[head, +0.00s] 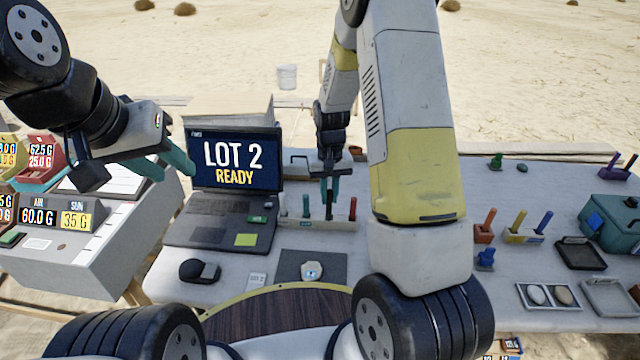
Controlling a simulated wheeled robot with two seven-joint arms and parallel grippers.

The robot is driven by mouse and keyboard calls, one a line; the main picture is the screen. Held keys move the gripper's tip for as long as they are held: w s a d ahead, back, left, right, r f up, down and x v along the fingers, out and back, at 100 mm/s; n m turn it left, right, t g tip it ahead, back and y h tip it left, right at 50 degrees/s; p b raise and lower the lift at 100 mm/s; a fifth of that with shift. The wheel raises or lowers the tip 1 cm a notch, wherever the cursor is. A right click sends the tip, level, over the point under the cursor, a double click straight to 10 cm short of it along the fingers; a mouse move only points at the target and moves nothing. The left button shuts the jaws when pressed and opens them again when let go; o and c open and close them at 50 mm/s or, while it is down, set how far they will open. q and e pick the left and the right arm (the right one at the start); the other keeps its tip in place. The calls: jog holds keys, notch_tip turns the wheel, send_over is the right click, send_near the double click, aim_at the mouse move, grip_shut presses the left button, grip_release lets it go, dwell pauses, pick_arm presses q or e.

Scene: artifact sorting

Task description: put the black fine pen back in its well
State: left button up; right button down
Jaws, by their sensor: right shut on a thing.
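The pen holder (320,224) is a pale block in the middle of the table, right of the laptop. A green pen (306,206) stands at its left and a red pen (352,208) at its right. My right gripper (330,187) points down over the middle of the holder, shut on a thin dark pen (329,204), which looks like the black fine pen. The pen is upright; whether its lower end is inside the well I cannot tell. My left gripper (168,164) is open and empty, raised left of the laptop.
A laptop (205,208) reading "LOT 2 READY" stands left of the holder. A grey mat (290,270) with a pale piece and a black mouse (198,271) lie in front. Pen blocks, trays and a teal box (612,222) stand at right.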

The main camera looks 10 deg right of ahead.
aim_at(330, 201)
jog(key=shift+w+d, duration=0.2)
jog(key=shift+w, duration=0.45)
jog(key=shift+w+d+f, duration=0.1)
jog(key=shift+w+f, duration=0.05)
jog(key=shift+f, duration=0.8)
jog(key=shift+w+f, duration=0.15)
jog(key=shift+f, duration=0.75)
jog(key=shift+f, duration=0.15)
jog(key=c, duration=1.4)
grip_release()
jog(key=shift+o, duration=0.2)
